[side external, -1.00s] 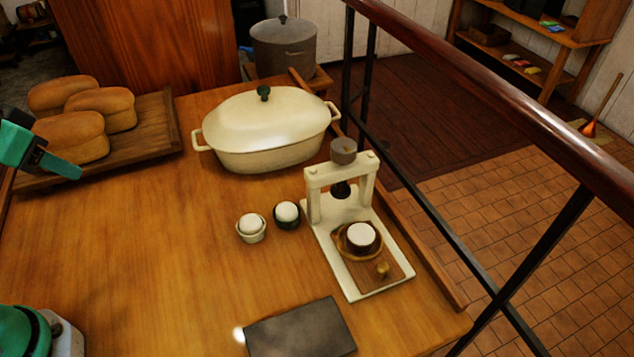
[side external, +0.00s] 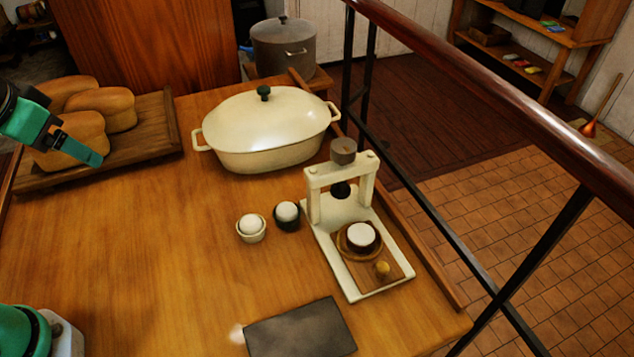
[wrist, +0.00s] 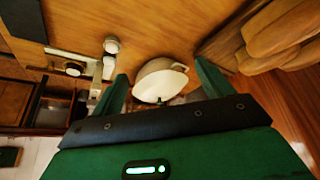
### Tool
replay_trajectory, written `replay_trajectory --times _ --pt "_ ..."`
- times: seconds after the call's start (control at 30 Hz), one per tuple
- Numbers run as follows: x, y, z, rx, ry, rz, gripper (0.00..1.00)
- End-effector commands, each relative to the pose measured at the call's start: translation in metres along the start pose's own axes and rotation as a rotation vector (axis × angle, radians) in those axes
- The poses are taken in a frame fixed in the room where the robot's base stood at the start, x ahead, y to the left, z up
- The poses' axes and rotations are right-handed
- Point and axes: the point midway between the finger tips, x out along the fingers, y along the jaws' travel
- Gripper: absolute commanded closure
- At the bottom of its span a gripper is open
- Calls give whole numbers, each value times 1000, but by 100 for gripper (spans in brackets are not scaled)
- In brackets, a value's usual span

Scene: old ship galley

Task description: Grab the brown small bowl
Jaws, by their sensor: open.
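A small dark brown bowl (side external: 362,246) with a white top sits on a round brown piece on the base of the cream press (side external: 325,263). In the wrist view the bowl (wrist: 74,73) shows small at the left. My gripper (side external: 80,142) is at the far left in the side view, high near the loaves and well away from the bowl. In the wrist view my gripper (wrist: 161,70) is open, with nothing between its fingers but the distant cream pot (wrist: 160,85).
A white egg in a cream cup (side external: 251,236) and one in a black cup (side external: 287,222) stand left of the press. The lidded pot (side external: 265,150) is behind them. Loaves lie on a wooden board (side external: 160,135). A dark slab (side external: 300,330) lies in front. The table's middle left is clear.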

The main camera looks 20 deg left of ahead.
Motion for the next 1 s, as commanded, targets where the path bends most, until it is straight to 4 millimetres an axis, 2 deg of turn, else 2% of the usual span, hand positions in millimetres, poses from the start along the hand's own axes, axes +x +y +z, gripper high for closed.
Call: replay_trajectory --times 0.47,0.7,1.0 --pt "15 62 -89 53 -114 58 22" --pt "35 105 -124 81 -174 76 22" --pt "70 169 -156 120 -244 89 22"
